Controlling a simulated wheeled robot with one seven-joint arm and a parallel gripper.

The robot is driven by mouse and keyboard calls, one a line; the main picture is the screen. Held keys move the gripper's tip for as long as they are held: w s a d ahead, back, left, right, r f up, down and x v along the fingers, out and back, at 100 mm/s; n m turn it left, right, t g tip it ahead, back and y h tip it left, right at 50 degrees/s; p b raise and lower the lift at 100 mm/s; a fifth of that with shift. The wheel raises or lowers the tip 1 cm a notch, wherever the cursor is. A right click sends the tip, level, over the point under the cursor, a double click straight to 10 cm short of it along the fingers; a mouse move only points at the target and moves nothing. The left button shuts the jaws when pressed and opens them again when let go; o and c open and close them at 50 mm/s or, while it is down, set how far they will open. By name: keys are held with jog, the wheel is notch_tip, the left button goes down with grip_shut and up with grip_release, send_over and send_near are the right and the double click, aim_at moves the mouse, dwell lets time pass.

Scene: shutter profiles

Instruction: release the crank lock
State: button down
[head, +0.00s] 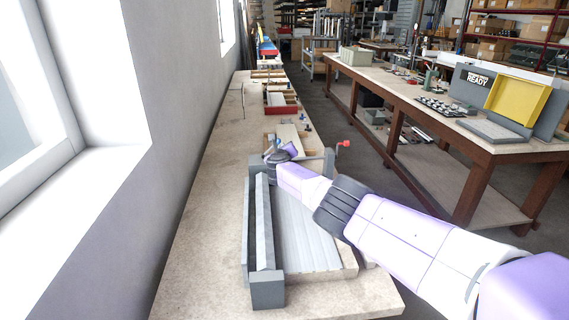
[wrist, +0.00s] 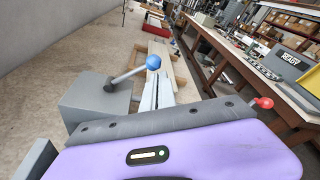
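A lever with a blue ball knob (wrist: 153,62) rises at a slant from a grey block (wrist: 90,102) in the wrist view; it looks like the crank lock. A crank with a red knob (head: 344,143) sticks out at the right of the fixture in the head view, and its red knob also shows in the wrist view (wrist: 264,103). My gripper (head: 279,155) is over the far end of the fixture, close to the grey block. Its fingertips cannot be made out in either view. I cannot tell whether it touches the lever.
The grey fixture with a long rail (head: 264,225) and pale shutter slats (head: 303,240) lies on the bench (head: 205,225) along the wall. Red trays (head: 282,110) and wooden pieces lie farther back. A second workbench (head: 450,130) stands right across an aisle.

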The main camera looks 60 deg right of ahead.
jog(key=shift+w+a+r+p, duration=0.2)
jog(key=shift+w+a+r, duration=0.15)
jog(key=shift+r, duration=0.1)
jog(key=shift+w+a+r+p, duration=0.2)
jog(key=shift+w+r, duration=0.1)
jog(key=shift+r, duration=0.15)
jog(key=shift+w+a+r, duration=0.1)
jog(key=shift+w+r, duration=0.05)
